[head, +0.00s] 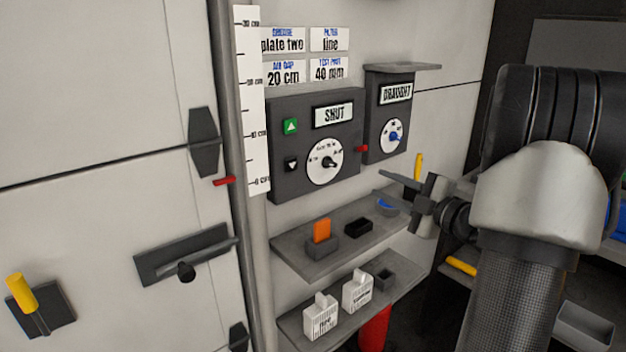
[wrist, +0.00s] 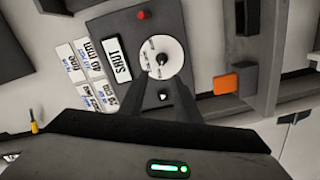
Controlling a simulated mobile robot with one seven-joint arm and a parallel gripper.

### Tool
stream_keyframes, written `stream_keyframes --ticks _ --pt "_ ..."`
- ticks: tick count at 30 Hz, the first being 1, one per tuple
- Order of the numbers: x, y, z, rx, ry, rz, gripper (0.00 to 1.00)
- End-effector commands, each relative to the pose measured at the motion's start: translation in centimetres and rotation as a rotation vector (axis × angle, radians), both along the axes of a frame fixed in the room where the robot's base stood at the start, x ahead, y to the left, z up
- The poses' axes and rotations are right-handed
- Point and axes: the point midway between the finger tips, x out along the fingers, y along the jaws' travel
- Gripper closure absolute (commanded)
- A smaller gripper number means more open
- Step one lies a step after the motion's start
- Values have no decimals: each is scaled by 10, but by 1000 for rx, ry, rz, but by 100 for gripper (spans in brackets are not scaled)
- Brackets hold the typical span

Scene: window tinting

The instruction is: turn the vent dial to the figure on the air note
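The dark control box (head: 285,180) on the wall has a display reading SHUT (head: 333,115) and a white dial with a black knob (head: 328,162). A second box, labelled DRAUGHT (head: 397,92), has a small dial with a blue knob (head: 393,136). The white air note (head: 286,73), headed AIR GAP, reads 20 cm. My gripper (head: 392,188) is open and empty, out from the wall, right of the SHUT box. In the wrist view, my gripper (wrist: 157,88) points toward the black knob (wrist: 162,60), apparently short of it. The dial's small figures are unreadable.
A ruler strip (head: 252,100) stands left of the box. Below, a shelf (head: 290,250) holds an orange piece (head: 321,230) and small dark trays. A lower shelf holds white tagged blocks (head: 320,318).

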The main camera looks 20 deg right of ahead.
Motion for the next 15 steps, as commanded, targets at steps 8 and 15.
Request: stream_keyframes --ticks 8,15 --pt "4 3 -9 5 -24 41 70" --pt "51 21 -10 6 -23 41 70"
